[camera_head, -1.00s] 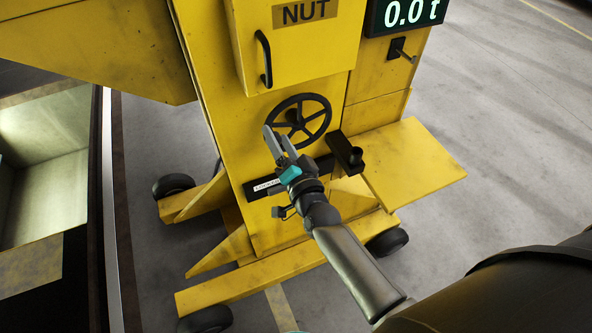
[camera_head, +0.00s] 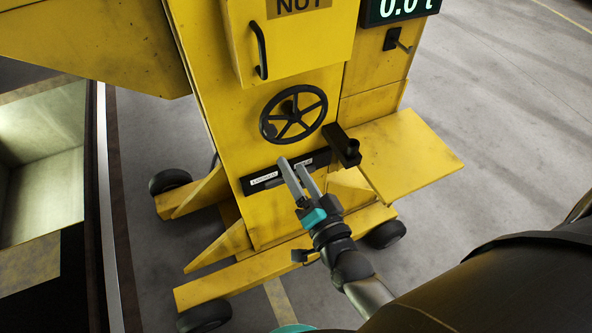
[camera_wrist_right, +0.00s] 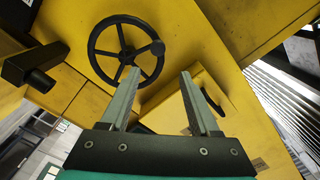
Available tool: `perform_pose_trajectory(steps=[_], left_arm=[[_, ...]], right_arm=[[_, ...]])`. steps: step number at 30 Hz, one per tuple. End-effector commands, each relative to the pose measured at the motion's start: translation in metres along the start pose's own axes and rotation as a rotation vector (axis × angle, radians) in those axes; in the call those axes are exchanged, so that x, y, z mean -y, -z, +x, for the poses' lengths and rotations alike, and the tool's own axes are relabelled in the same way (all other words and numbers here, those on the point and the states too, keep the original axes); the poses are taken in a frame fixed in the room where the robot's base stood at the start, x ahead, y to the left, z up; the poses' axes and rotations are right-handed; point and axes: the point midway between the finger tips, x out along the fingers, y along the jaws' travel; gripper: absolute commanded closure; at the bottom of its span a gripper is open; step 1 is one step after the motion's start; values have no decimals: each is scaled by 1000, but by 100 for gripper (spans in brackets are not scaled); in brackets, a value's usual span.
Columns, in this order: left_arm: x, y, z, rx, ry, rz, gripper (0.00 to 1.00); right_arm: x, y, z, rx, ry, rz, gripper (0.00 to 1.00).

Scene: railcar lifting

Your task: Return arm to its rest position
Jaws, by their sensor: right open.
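My right gripper (camera_head: 297,176) is open and empty in front of the yellow jack stand (camera_head: 225,140), below its black handwheel (camera_head: 293,113). It overlaps the dark labelled strip (camera_head: 262,181) in the head view, and I cannot tell the exact gap to it. In the right wrist view, the two fingers (camera_wrist_right: 152,100) are spread with nothing between them. The handwheel (camera_wrist_right: 125,50) shows beyond the fingertips, apart from them. My left gripper is not in view.
A black bracket (camera_head: 343,146) juts out right of the strip, above a yellow shelf (camera_head: 410,160). A yellow box with a handle (camera_head: 262,50) is above the wheel. The stand has wheeled legs (camera_head: 240,285). Open grey floor (camera_head: 490,140) lies to the right.

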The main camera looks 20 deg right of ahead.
Motion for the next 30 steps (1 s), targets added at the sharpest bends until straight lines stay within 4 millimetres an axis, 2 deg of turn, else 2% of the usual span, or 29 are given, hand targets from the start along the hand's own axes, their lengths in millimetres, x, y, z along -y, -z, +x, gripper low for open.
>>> perform_pose_trajectory(steps=[11,14,16,20,23,26,30], left_arm=[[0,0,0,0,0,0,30],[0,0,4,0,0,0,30],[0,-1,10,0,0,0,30],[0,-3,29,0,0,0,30],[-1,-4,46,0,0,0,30],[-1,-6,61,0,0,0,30],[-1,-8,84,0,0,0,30]], right_arm=[[0,0,0,1,0,0,38],[-9,-10,0,21,-13,-16,38],[-27,-28,-2,61,-39,-47,38],[-85,-87,-14,202,-119,-155,38],[-140,-140,-34,346,-192,-260,38],[-194,-188,-62,498,-259,-363,38],[-268,-247,-114,726,-346,-501,38]])
